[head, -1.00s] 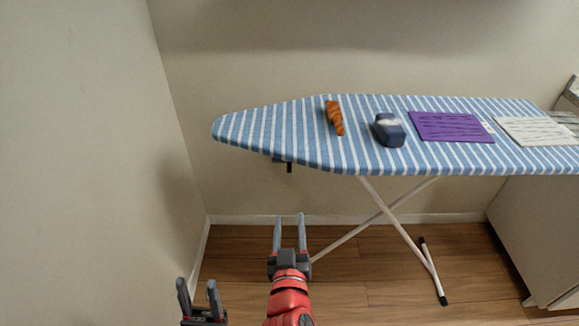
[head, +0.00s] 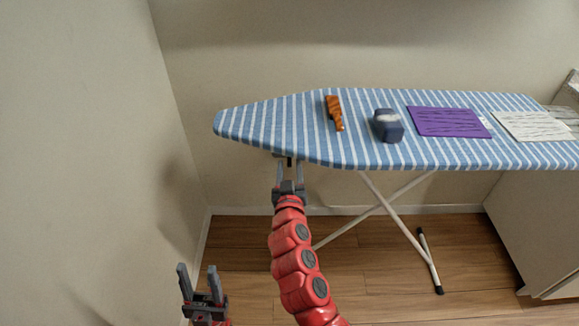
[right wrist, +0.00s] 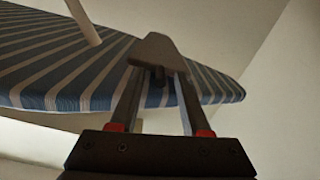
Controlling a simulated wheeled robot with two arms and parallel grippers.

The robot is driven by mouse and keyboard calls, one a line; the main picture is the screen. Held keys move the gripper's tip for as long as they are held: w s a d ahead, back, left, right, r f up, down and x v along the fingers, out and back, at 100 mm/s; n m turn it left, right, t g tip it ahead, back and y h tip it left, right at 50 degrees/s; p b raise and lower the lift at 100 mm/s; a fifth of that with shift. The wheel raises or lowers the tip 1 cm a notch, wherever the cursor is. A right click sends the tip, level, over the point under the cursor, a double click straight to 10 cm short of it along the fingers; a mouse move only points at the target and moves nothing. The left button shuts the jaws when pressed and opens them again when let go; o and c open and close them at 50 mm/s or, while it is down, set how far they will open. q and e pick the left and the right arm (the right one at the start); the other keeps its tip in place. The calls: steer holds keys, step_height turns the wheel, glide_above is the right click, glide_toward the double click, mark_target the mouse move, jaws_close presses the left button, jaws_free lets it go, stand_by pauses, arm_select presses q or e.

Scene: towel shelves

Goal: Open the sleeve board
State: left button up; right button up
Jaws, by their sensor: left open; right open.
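The blue-and-white striped ironing board (head: 255,122) stands against the wall. A small dark bracket (head: 289,160) sits under its narrow left end. In the right wrist view, which looks up at the underside, it is a grey-brown block (right wrist: 155,48) with a short dark tab. I cannot make out a separate sleeve board; the block may be part of it. My right gripper (head: 288,170) is open just below the board's front edge. In the right wrist view its fingers reach up on either side of the tab; contact is unclear. My left gripper (head: 198,271) is open and empty, low at the left.
On the board lie an orange striped object (head: 334,112), a dark blue block (head: 388,126), a purple patterned cloth (head: 446,121) and a white patterned cloth (head: 532,126). White crossed legs (head: 399,230) stand below. A pale cabinet (head: 535,235) is at right, a wall at left.

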jaws_close()
stand_by(1.4)
